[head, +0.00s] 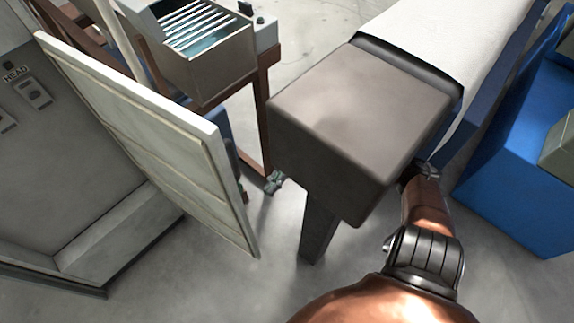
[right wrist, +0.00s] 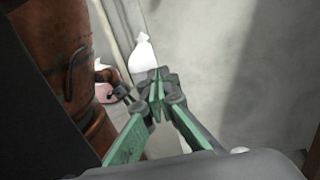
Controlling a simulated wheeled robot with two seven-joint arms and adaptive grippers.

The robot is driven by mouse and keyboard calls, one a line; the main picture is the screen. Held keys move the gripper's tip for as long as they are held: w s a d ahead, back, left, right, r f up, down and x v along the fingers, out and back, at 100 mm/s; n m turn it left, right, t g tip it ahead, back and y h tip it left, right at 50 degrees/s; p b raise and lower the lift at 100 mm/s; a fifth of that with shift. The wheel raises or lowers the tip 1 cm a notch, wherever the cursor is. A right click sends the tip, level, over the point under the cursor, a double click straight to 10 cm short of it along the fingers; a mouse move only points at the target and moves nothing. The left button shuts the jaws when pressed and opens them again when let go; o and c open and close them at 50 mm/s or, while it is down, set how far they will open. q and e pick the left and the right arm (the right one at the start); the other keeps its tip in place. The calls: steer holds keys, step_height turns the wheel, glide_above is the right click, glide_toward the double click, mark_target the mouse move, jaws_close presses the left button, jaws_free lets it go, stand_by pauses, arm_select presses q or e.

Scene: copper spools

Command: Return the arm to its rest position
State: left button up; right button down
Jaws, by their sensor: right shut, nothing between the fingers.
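My right arm comes in from the bottom right in the head view and passes behind the dark block-shaped end of a conveyor. My right gripper (head: 274,181) shows small, with green on its fingers, just left of that block and low over the floor. In the right wrist view, its green-padded fingers (right wrist: 156,96) come together at the tips with nothing between them. The arm's middle part is hidden behind the block. My left gripper does not show in the head view.
The conveyor's dark end block (head: 360,115) stands close above my right forearm. A pale door-like panel (head: 150,135) stands at left. A metal bin with bars (head: 205,60) is at the back, and a blue container (head: 515,165) at right. Grey floor lies open below.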

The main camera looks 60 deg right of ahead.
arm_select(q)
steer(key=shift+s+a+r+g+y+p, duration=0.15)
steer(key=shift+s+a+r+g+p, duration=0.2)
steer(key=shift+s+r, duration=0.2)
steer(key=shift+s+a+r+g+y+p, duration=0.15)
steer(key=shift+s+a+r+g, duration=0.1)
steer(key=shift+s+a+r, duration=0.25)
arm_select(e)
steer(key=d, duration=0.7)
steer(key=shift+s+d+r, duration=0.15)
steer(key=shift+s+r, duration=0.05)
